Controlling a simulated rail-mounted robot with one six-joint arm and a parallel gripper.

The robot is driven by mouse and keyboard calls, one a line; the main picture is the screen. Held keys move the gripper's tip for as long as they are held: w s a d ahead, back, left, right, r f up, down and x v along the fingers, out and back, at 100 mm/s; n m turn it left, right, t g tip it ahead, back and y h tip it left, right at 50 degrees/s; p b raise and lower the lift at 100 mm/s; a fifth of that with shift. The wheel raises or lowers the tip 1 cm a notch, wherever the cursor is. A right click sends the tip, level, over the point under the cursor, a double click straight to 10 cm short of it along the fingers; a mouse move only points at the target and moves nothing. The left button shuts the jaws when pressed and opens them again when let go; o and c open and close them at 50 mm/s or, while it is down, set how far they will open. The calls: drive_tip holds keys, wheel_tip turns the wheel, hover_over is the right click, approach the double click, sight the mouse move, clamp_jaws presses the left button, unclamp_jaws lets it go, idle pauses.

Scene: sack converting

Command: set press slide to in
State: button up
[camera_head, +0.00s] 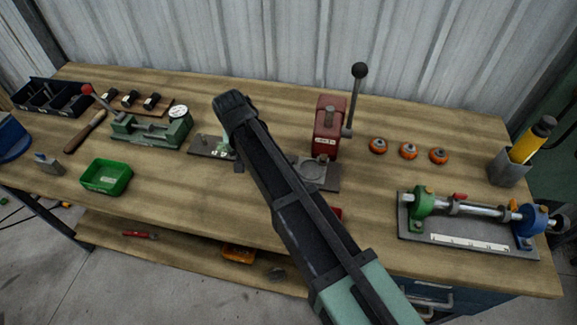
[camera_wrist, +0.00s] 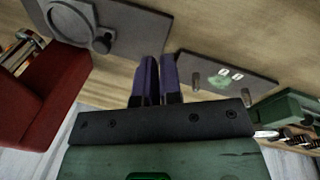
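The red press (camera_head: 328,128) stands at the back middle of the bench, with a black-knobbed lever (camera_head: 354,98) on its right. Its grey base plate (camera_head: 330,183) carries a round disc-like slide (camera_head: 312,171) in front of the red body; my arm partly covers this area. In the wrist view the red press body (camera_wrist: 45,95) is at left, and the slide (camera_wrist: 70,17) with a small dark knob (camera_wrist: 102,44) is at upper left. My gripper (camera_wrist: 159,60) has its two fingers close together with nothing visible between them, apart from the plate and slide. In the head view my arm hides most of the gripper.
A fixture plate with pegs (camera_wrist: 222,75) lies beside my fingers, on the side away from the press. A green vise-like tool (camera_head: 150,130), a green tray (camera_head: 106,177), orange-rimmed discs (camera_head: 408,151) and a roller fixture (camera_head: 468,223) stand elsewhere. The bench front is mostly clear.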

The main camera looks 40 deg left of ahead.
sight(306, 166)
drive_tip(key=s+f+t, duration=0.1)
drive_tip(key=s+f+m+t+b, duration=0.1)
drive_tip(key=s+f+h, duration=0.1)
drive_tip(key=shift+s+a+m+t, duration=0.3)
drive_tip(key=shift+m+t, duration=0.1)
clamp_jaws()
wheel_tip(306, 166, up, 3)
drive_tip(key=w+d+m+t+h, duration=0.1)
drive_tip(key=w+d+m+t, duration=0.1)
drive_tip(key=m, duration=0.2)
drive_tip(key=b+x, duration=0.8)
drive_tip(key=x, duration=0.3)
drive_tip(key=shift+s+d, duration=0.1)
drive_tip(key=d, duration=0.1)
drive_tip(key=w+d, duration=0.1)
drive_tip(key=d+r, duration=0.1)
drive_tip(key=shift+w+d+p, duration=0.2)
drive_tip(key=shift+w+p, duration=0.05)
drive_tip(key=shift+p, duration=0.1)
drive_tip(key=shift+d, duration=0.1)
